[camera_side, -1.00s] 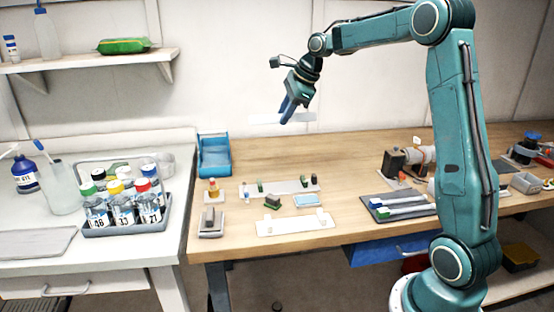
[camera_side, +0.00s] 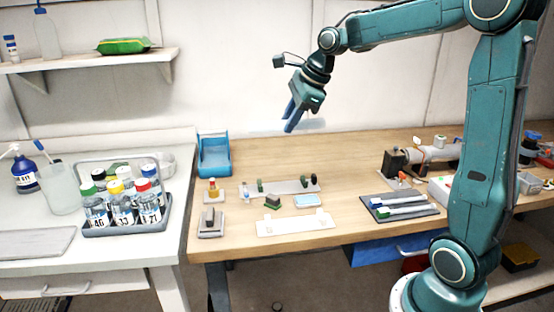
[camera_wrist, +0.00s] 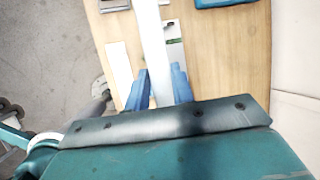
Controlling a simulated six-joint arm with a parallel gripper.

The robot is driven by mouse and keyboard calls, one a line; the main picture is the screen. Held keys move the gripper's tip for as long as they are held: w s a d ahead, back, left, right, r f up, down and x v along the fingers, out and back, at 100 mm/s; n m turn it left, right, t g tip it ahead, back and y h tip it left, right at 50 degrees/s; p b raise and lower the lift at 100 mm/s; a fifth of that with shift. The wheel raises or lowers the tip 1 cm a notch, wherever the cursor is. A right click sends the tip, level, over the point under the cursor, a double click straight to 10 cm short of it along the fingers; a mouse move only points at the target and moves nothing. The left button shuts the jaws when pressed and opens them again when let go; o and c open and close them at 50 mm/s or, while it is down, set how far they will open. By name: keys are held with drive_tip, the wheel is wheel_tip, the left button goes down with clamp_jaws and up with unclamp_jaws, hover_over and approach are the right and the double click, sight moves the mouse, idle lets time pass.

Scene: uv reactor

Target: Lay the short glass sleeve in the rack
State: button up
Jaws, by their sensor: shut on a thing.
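My gripper (camera_side: 290,128) is above the back of the bench, its blue fingers pointing down and shut on a pale, see-through glass sleeve (camera_wrist: 152,40). In the side view the sleeve is very faint against the wall. In the wrist view it runs lengthwise between the fingers (camera_wrist: 161,88). A white rack-like plate with two small uprights (camera_side: 296,224) lies near the bench's front edge. A grey plate with dark green and black posts (camera_side: 288,186) lies behind it. I cannot tell for certain which is the rack. The sleeve is apart from both.
A blue bin (camera_side: 214,156) stands at the back left. A dark tray with brushes (camera_side: 398,207) lies to the right. A bottle rack (camera_side: 125,228) stands on the left counter.

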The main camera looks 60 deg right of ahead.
drive_tip(key=s+a, duration=0.5)
drive_tip(key=s, duration=0.1)
drive_tip(key=shift+s+f, duration=0.15)
wheel_tip(320, 180, down, 16)
drive_tip(key=shift+f, duration=0.15)
idle(0.5)
drive_tip(key=shift+f, duration=0.1)
drive_tip(key=shift+f, duration=1.8)
drive_tip(key=shift+f, duration=0.6)
drive_tip(key=o, duration=1)
drive_tip(key=shift+r, duration=0.15)
